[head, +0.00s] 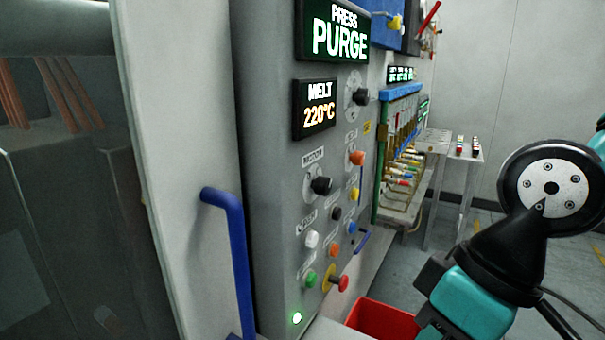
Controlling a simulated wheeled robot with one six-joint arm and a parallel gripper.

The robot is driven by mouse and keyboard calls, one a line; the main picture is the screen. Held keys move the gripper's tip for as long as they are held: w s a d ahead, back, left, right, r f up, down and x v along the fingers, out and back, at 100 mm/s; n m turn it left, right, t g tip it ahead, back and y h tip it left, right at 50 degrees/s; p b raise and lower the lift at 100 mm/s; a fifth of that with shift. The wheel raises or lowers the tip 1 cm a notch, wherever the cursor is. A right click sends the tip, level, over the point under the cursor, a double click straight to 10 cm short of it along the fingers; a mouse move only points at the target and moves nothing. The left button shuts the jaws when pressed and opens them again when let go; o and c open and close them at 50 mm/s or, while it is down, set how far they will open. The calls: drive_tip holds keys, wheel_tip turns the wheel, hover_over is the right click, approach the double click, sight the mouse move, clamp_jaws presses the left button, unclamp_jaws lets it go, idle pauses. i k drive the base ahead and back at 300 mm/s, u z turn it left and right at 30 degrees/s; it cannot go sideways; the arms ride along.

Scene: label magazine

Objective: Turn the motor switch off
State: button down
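The motor switch (321,186) is a black rotary knob on a round pale plate, under a label reading MOTOR (313,158) on the grey control panel (275,215). Its pointer marking is too small to read, so its setting cannot be told. My gripper (428,298), teal and black, is at the lower right, apart from the panel and to the right of and below the switch. Its lower part is cut off by the picture edge. Whether its fingers are open or shut cannot be told. No object is seen in it.
Other knobs and buttons crowd the panel, including another black knob (361,97) and a red button (343,284). Displays read PURGE (340,40) and 220°C (319,117). A blue handle (238,260) stands out at left. A red bin (385,320) sits below.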

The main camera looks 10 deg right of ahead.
sight(321, 185)
drive_tip(key=u, duration=0.05)
drive_tip(key=k, duration=1.15)
drive_tip(key=z, duration=0.65)
drive_tip(key=i, duration=1.2)
drive_tip(key=u, duration=0.65)
